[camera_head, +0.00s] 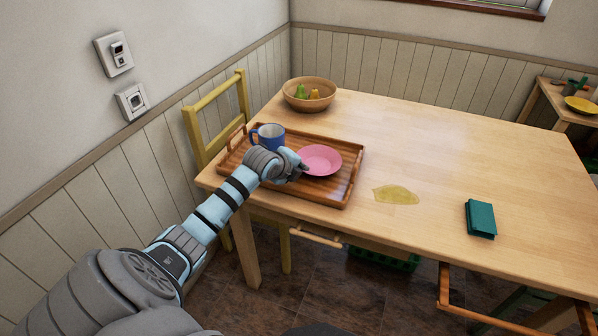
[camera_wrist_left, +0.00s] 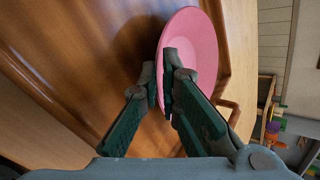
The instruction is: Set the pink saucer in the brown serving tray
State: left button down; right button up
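The pink saucer (camera_head: 320,160) is over the right half of the brown serving tray (camera_head: 338,190), within its rim in the head view. I cannot tell whether its underside touches the tray floor. My left gripper (camera_head: 301,171) reaches in from the left at the saucer's near left edge. In the left wrist view the saucer (camera_wrist_left: 192,50) has its rim between the two fingertips of the left gripper (camera_wrist_left: 160,82), which look closed on it. The tray's wooden floor (camera_wrist_left: 90,60) shows beside it. My right gripper is not in view.
A blue mug (camera_head: 270,135) stands in the tray's left part, close behind my left gripper. A wooden bowl of fruit (camera_head: 309,95) is behind the tray. A yellowish spill (camera_head: 396,195) and a teal box-like item (camera_head: 480,219) lie to the right. The table's far right is clear.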

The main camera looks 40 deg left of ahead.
pick_arm(q)
jog(key=c, duration=1.8)
grip_release()
jog(key=p+v, duration=0.4)
jog(key=v, duration=0.8)
